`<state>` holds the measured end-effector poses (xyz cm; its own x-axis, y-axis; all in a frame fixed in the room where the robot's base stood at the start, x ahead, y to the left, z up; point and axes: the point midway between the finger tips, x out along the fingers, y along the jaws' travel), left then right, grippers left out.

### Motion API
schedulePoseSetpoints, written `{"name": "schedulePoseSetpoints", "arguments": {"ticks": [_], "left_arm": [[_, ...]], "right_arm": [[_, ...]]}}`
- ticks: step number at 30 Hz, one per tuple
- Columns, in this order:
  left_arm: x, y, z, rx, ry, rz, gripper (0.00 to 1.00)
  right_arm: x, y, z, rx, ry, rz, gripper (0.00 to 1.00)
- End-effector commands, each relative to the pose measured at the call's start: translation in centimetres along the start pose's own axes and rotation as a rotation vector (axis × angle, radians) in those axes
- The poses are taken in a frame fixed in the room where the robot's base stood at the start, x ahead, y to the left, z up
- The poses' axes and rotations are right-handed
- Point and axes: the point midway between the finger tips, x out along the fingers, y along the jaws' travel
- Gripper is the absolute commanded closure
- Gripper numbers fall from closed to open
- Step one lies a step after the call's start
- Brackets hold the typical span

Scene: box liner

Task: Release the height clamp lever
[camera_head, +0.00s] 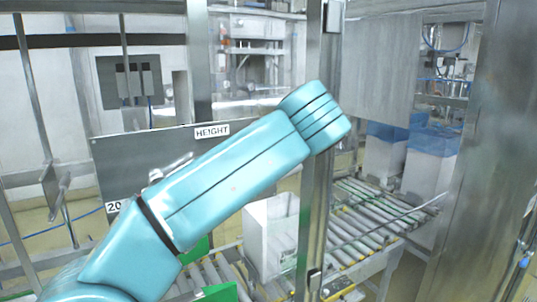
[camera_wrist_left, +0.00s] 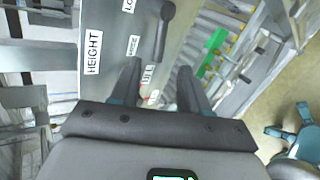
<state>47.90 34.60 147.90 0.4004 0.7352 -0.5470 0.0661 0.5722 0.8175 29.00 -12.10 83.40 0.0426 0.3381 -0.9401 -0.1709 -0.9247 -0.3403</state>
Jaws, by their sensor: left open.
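The height clamp lever (camera_wrist_left: 162,38) is a dark grey handle with a round end on a grey panel in the left wrist view. It points from the upper label toward the "UNL…" label (camera_wrist_left: 148,74). A "HEIGHT" label (camera_wrist_left: 93,52) is on the same panel, and the "HEIGHT" plate (camera_head: 211,131) shows in the head view. My left gripper (camera_wrist_left: 159,68) is open, its two dark fingers apart, with the lever's lower end just beyond and between the fingertips. Whether they touch it cannot be told. In the head view my teal left arm covers part of the panel and its gripper is hidden. My right gripper is not in view.
A metal post (camera_head: 318,190) stands close to my arm's wrist. A roller conveyor (camera_head: 365,215) carries a white box (camera_head: 270,235). Boxes with blue liners (camera_head: 433,150) stand farther right. A wide metal column (camera_head: 490,150) borders the right side.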

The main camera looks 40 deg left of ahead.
Motion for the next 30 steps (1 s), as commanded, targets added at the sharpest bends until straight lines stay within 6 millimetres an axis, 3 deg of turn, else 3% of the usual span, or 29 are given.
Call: {"name": "schedulePoseSetpoints", "arguments": {"ticks": [3,10,30], "left_arm": [[-3.0,0.0,0.2,0.001,-0.006,0.0,0.55],[-6.4,0.0,0.1,0.001,-0.002,0.0,0.55],[-6.9,0.0,0.0,0.001,0.001,0.0,0.55]], "right_arm": [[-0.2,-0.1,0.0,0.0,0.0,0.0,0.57],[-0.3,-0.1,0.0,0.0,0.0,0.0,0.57],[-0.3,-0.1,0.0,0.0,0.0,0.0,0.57]]}}
